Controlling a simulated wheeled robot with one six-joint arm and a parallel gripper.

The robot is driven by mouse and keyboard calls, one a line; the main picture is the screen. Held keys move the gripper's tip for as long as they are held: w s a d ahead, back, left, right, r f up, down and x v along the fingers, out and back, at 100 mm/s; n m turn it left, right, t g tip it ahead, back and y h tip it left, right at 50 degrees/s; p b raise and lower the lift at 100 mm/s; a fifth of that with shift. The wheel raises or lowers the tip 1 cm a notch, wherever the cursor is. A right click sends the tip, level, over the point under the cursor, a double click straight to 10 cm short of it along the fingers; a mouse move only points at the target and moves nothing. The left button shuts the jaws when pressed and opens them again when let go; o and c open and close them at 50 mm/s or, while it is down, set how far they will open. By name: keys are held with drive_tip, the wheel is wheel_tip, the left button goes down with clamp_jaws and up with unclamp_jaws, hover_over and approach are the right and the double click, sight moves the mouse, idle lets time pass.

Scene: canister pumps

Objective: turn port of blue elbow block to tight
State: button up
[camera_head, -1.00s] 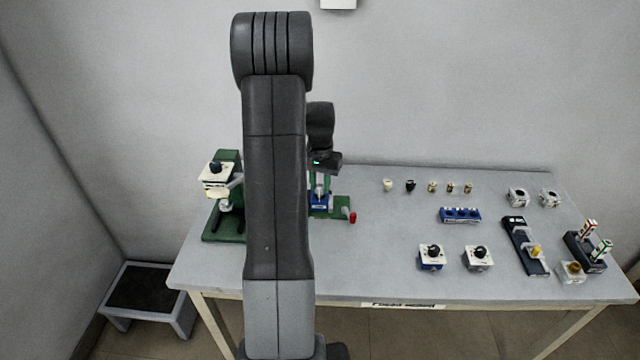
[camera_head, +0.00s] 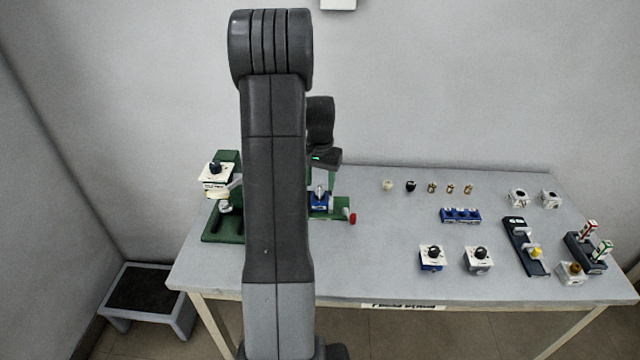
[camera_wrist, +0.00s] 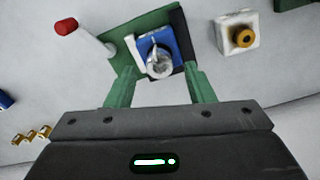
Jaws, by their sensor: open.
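The blue elbow block (camera_head: 321,203) sits on a green base on the left half of the table, just right of my arm. In the wrist view the blue elbow block (camera_wrist: 172,38) has a shiny silver port (camera_wrist: 160,65) pointing toward the camera. My gripper (camera_wrist: 160,74) is open, with one green finger on each side of the port and visible gaps between. In the head view my gripper (camera_head: 326,178) is over the block, partly hidden by my arm. The port's turn marking cannot be read.
A red-tipped lever (camera_head: 350,216) sticks out right of the block. A green stand with a white box and dark knob (camera_head: 215,168) is at left. Two knobbed boxes, a blue rack (camera_head: 460,215) and small fittings occupy the right. The table between is clear.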

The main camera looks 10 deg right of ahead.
sight(320, 187)
wheel_tip(320, 187, up, 12)
drive_tip(key=shift+r, duration=0.15)
idle(0.4)
wheel_tip(320, 187, down, 14)
drive_tip(key=shift+r, duration=0.1)
idle(0.4)
idle(0.3)
